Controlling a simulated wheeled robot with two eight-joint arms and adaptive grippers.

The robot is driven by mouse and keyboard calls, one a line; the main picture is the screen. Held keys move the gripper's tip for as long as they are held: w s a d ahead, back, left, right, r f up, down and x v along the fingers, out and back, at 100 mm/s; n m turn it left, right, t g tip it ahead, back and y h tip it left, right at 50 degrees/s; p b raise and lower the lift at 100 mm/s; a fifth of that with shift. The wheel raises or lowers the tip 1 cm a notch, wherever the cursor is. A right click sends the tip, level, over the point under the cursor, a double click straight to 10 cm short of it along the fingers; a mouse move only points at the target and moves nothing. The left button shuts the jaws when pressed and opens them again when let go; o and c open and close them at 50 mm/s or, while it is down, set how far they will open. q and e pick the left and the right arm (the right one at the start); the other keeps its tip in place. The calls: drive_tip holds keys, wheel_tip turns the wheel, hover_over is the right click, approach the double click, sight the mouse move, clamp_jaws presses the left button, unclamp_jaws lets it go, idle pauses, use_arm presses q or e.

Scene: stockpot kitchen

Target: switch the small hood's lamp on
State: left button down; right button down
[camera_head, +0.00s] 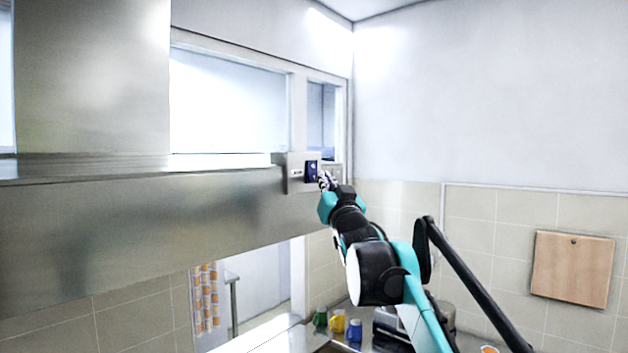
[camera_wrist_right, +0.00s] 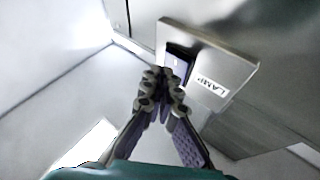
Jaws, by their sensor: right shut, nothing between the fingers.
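The small hood (camera_head: 140,235) is a long steel canopy across the left of the head view. A steel switch plate sits at its right end (camera_head: 294,173) and carries a dark blue rocker switch (camera_head: 311,171). In the right wrist view the plate (camera_wrist_right: 225,72) bears a LAMP label (camera_wrist_right: 208,86) beside the dark rocker (camera_wrist_right: 180,62). My right gripper (camera_head: 326,181) is shut and empty, its fingertips at the rocker's lower edge. In the right wrist view the fingertips (camera_wrist_right: 162,76) overlap the rocker; I cannot tell if they touch it. My left gripper is out of view.
A window opening (camera_head: 228,100) lies behind the hood. Green, yellow and blue bottles (camera_head: 338,322) stand on the counter below. A wooden board (camera_head: 573,268) hangs on the tiled wall at right. The space right of my arm is free.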

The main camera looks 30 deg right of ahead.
drive_tip(key=shift+w+a, duration=0.15)
drive_tip(key=shift+w, duration=0.25)
drive_tip(key=shift+w+a+p, duration=0.15)
drive_tip(key=shift+w+p, duration=0.2)
idle(0.8)
drive_tip(key=shift+s, duration=0.15)
drive_tip(key=shift+s+d, duration=0.3)
drive_tip(key=shift+s, duration=0.35)
drive_tip(key=s, duration=0.1)
drive_tip(key=s+d, duration=0.1)
drive_tip(key=s, duration=0.1)
drive_tip(key=s+d, duration=0.1)
drive_tip(key=shift+s+r+p, duration=0.25)
drive_tip(key=shift+r+p, duration=0.05)
drive_tip(key=shift+r, duration=0.05)
